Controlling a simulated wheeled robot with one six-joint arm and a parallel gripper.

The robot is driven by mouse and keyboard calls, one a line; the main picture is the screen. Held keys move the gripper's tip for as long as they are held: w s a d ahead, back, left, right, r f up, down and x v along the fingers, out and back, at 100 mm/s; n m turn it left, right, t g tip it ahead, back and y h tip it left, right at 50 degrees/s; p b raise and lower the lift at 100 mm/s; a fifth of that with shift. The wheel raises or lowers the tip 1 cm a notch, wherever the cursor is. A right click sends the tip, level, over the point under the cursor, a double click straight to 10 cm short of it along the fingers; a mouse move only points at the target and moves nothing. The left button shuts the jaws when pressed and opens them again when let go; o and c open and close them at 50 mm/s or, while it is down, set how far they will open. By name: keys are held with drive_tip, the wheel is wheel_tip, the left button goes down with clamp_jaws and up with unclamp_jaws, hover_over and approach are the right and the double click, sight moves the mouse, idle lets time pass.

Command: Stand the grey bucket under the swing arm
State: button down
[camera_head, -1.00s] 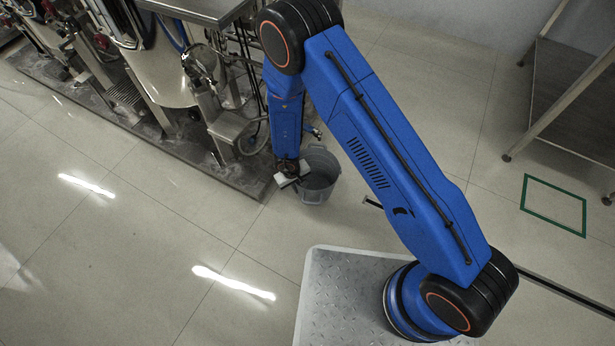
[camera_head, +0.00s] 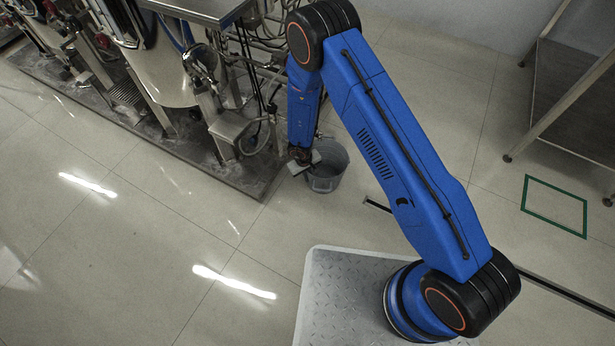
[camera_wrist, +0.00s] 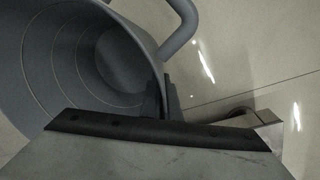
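The grey bucket (camera_head: 332,172) is upright or nearly so beside the end of the skid, below my raised blue arm. My gripper (camera_head: 309,167) is at its left rim. In the wrist view my gripper's dark fingers (camera_wrist: 162,97) are closed on the wall of the grey bucket (camera_wrist: 50,60), close to one of its handles (camera_wrist: 183,22). The inside of the bucket looks empty. I cannot tell whether its base touches the floor. I cannot pick out a swing arm for certain among the equipment.
A skid (camera_head: 190,165) with vessels, pipes and hoses stands at the left. A green taped rectangle (camera_head: 553,232) marks bare floor at the right, near a metal rack (camera_head: 560,80). The tiled floor at the lower left is clear. A dark strip (camera_head: 565,292) crosses the floor at right.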

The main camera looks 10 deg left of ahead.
drive_tip(key=shift+f, duration=0.1)
drive_tip(key=c, duration=2)
unclamp_jaws()
drive_tip(key=r, duration=0.8)
drive_tip(key=a+r, duration=0.1)
drive_tip(key=r, duration=0.3)
drive_tip(key=shift+s+r, duration=0.1)
drive_tip(key=shift+s, duration=0.3)
